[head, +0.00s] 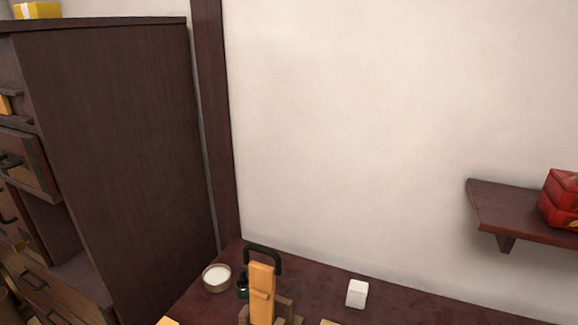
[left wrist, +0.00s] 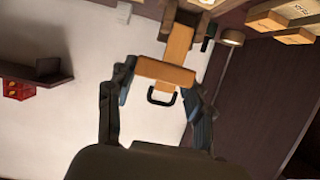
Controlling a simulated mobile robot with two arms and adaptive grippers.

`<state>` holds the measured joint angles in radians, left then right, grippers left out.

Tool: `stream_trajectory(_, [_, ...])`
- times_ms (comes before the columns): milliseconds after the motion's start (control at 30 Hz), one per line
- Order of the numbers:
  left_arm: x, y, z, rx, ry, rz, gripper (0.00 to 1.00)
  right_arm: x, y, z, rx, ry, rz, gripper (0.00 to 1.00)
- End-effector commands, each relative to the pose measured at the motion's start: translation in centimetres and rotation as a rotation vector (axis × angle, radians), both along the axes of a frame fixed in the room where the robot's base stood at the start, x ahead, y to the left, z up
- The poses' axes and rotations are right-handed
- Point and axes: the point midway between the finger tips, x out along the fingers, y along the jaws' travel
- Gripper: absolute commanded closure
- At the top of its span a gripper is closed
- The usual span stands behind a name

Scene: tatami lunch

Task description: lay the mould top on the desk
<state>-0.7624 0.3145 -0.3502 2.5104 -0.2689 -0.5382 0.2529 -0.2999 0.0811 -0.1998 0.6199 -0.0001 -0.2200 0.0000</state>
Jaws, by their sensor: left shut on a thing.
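The mould top (left wrist: 166,73) is a light wooden bar in the left wrist view. My left gripper (left wrist: 160,78) is shut on it, with a dark finger at each end. Behind it, a light wooden strip and a black loop handle (left wrist: 162,97) show. In the head view, that upright wooden strip (head: 261,292) stands on the dark red-brown desk (head: 312,287), with the black loop (head: 262,249) at its top. My left gripper and the mould top do not show in the head view. My right gripper is in neither view.
A cup with white contents (head: 217,277) stands left of the upright strip, and a small white block (head: 357,293) to its right. A tall dark cabinet (head: 125,130) is at the left. A wall shelf (head: 505,212) holds red boxes (head: 561,198).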

Motion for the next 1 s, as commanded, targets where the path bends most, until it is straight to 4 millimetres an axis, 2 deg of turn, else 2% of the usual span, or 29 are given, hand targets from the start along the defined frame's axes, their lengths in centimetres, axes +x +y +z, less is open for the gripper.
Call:
stream_trajectory(167, [4.2, 1.9, 1.7, 0.019, -0.017, 0.083, 0.75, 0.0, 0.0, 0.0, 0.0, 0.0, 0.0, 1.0])
stream_trajectory(300, [7.9, 3.9, 3.9, 0.024, -0.02, 0.173, 0.75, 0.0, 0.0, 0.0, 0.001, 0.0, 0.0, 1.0])
stream_trajectory(500, [11.4, 6.1, 6.8, 0.008, -0.012, 0.277, 0.75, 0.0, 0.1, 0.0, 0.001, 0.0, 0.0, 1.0])
stream_trajectory(733, [12.8, 7.2, 8.4, -0.007, -0.004, 0.329, 0.75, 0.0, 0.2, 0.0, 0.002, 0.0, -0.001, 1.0])
stream_trajectory(1000, [12.6, 7.2, 8.2, -0.004, 0.0, 0.326, 0.75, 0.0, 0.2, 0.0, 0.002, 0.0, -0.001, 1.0])
